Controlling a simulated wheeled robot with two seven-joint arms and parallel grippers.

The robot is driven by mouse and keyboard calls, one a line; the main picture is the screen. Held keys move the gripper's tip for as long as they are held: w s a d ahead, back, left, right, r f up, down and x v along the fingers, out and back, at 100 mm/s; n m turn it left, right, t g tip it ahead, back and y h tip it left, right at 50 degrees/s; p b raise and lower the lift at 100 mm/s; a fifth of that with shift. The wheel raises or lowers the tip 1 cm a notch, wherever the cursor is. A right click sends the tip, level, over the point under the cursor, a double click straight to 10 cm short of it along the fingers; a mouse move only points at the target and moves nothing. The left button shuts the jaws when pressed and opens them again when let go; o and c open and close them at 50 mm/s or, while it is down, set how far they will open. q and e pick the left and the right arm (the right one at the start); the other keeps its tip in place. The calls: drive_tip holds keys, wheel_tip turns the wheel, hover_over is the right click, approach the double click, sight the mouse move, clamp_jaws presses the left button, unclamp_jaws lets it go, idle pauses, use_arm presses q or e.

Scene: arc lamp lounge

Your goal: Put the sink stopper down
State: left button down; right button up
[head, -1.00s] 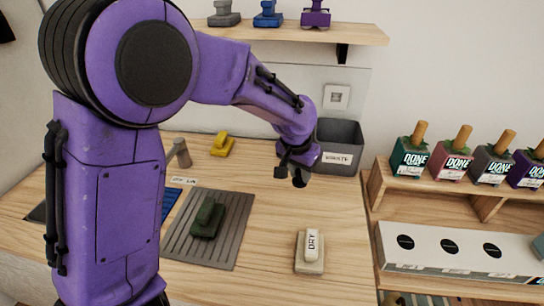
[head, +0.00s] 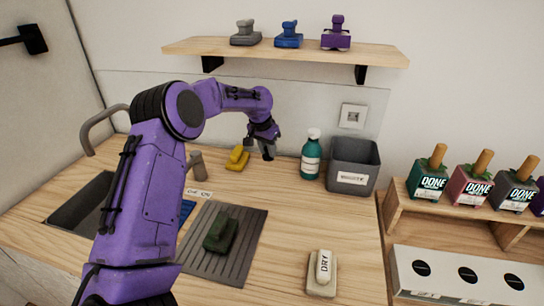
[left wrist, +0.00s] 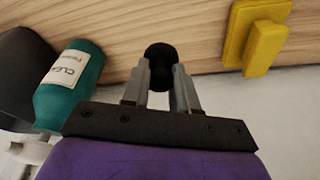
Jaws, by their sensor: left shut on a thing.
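My left gripper (head: 267,152) is over the back of the wooden counter (head: 285,210), between a yellow handled block (head: 237,158) and a green bottle (head: 311,156). In the left wrist view its two grey fingers (left wrist: 160,80) are shut on a small, dark, rounded thing, the sink stopper (left wrist: 160,55). The stopper shows against the wood beyond the fingertips; I cannot tell whether it touches the counter. In the head view I cannot make it out clearly. My right gripper is not in view.
A sink (head: 82,206) is at the left, partly behind my left arm. A grey bin (head: 353,165) stands right of the bottle. A ridged mat (head: 235,262) holds a dark green block (head: 221,232). A block marked DRY (head: 323,270) sits front right. The middle counter is clear.

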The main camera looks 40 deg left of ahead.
sight(265, 157)
use_arm(q)
drive_tip(key=shift+w+a+f, duration=0.2)
drive_tip(key=shift+w+f, duration=0.6)
drive_tip(key=shift+f, duration=0.15)
drive_tip(key=x, duration=0.1)
drive_tip(key=p+x, duration=0.1)
drive_tip(key=x, duration=0.1)
drive_tip(key=shift+s+f+p, duration=0.2)
drive_tip(key=shift+p, duration=0.1)
drive_tip(key=shift+f, duration=0.15)
drive_tip(key=shift+f, duration=0.1)
drive_tip(key=c, duration=0.9)
unclamp_jaws()
drive_tip(key=shift+f, duration=0.1)
drive_tip(key=b+v, duration=0.1)
drive_tip(key=v, duration=1.1)
drive_tip(key=shift+r, duration=0.2)
